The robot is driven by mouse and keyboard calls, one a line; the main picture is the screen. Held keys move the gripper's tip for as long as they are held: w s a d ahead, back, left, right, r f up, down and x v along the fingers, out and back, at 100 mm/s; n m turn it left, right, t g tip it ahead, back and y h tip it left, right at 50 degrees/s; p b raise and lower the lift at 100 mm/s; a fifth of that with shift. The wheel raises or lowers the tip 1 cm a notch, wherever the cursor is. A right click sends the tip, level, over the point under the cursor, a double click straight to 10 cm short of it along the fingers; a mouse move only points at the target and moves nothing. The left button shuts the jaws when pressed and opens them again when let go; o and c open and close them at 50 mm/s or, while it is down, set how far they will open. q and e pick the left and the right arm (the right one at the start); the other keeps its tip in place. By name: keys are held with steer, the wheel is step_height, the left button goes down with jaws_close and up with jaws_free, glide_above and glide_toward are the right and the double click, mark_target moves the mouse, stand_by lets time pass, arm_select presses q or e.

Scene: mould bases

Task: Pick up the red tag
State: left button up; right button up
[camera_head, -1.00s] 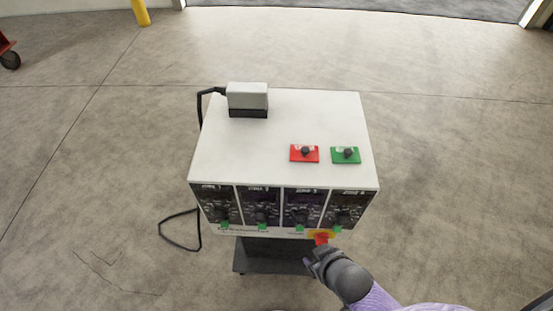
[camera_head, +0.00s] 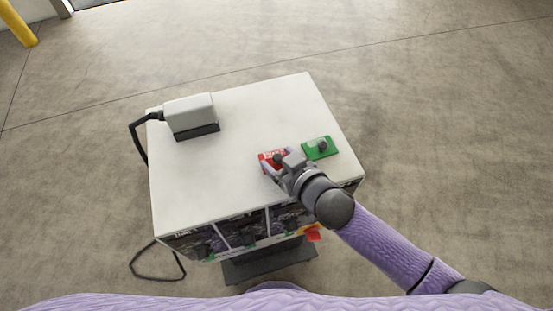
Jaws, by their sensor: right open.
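The red tag (camera_head: 264,158) lies on the white top of the control box (camera_head: 215,165), right of the middle. It has a dark knob, now partly hidden by my gripper. My right gripper (camera_head: 276,162) is over the red tag with its fingers apart around the knob area. I cannot tell whether the fingers touch the tag. My left gripper is not in view.
A grey plug block (camera_head: 190,114) with a black cable stands at the top's back left. Dials line the box's front face, with a red and yellow switch (camera_head: 313,233) at its right end. The left and middle of the top are clear.

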jaws_close()
stand_by(0.3)
